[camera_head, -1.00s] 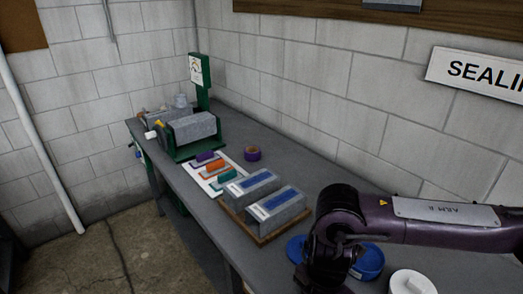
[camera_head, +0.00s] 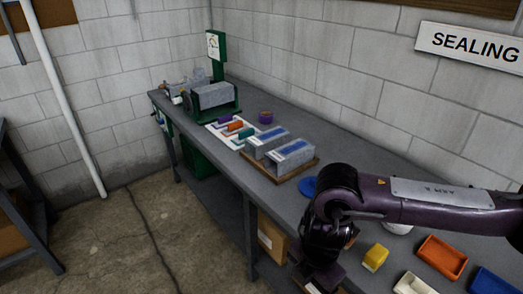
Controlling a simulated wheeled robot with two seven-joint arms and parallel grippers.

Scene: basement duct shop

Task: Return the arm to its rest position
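My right arm (camera_head: 430,203), dark purple with a light label plate, comes in from the right edge over the grey bench (camera_head: 225,165). It bends downward at the elbow. Its lower end, with what looks like my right gripper (camera_head: 322,279), hangs over the bench's front edge near the bottom of the view. The fingers are too dark and cut off to show whether they are open or shut. I see nothing clearly held there. My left arm and gripper are not in view.
Two grey blocks with blue tops (camera_head: 290,153) lie on a wooden tray (camera_head: 296,170). A blue disc (camera_head: 308,187) is close beside the arm. A yellow block (camera_head: 375,257), an orange tray (camera_head: 441,257) and a blue tray (camera_head: 494,283) lie right.

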